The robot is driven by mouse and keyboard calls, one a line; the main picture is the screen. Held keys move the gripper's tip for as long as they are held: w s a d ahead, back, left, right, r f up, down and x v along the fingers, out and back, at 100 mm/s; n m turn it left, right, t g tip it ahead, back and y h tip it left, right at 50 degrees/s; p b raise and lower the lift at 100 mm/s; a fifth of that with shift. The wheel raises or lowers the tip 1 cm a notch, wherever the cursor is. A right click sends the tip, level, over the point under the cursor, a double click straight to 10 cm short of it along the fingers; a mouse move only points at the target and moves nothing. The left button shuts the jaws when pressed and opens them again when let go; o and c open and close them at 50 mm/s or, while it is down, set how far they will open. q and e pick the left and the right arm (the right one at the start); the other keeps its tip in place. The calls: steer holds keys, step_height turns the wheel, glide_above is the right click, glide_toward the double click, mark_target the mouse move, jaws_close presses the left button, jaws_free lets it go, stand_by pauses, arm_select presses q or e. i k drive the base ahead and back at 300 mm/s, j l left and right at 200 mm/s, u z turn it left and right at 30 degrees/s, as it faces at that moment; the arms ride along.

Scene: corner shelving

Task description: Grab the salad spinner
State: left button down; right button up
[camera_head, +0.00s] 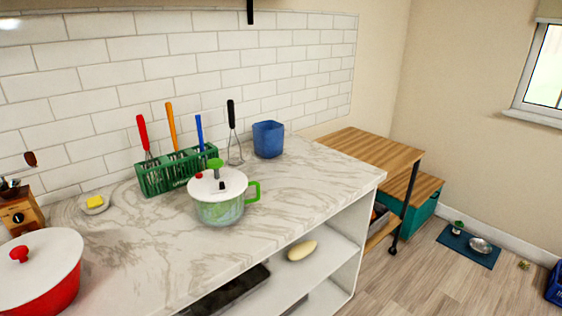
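The salad spinner (221,208) stands upright on the marble counter (150,245), a little back from its front edge. It has a clear greenish bowl, a white lid with a green knob, and a green handle on its right side. A small red part and a dark part also show on its lid. Neither of my grippers is in view, and nothing touches the spinner from the front.
A green utensil rack (155,181) stands close behind the spinner. A blue container (268,139) is at the back right, and a red pot with a white lid (45,265) is at the front left. Below are open white shelves. Counter to the spinner's right is clear.

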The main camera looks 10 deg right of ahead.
mark_target(215, 207)
steer(key=i+l, duration=0.3)
steer(key=l, duration=0.2)
steer(key=i+l, duration=0.35)
steer(key=u, duration=0.4)
steer(key=l+u, duration=0.15)
steer(key=u, duration=0.25)
steer(key=l+u, duration=0.1)
steer(key=u, duration=0.3)
steer(key=l+u, duration=0.1)
steer(key=u, duration=0.35)
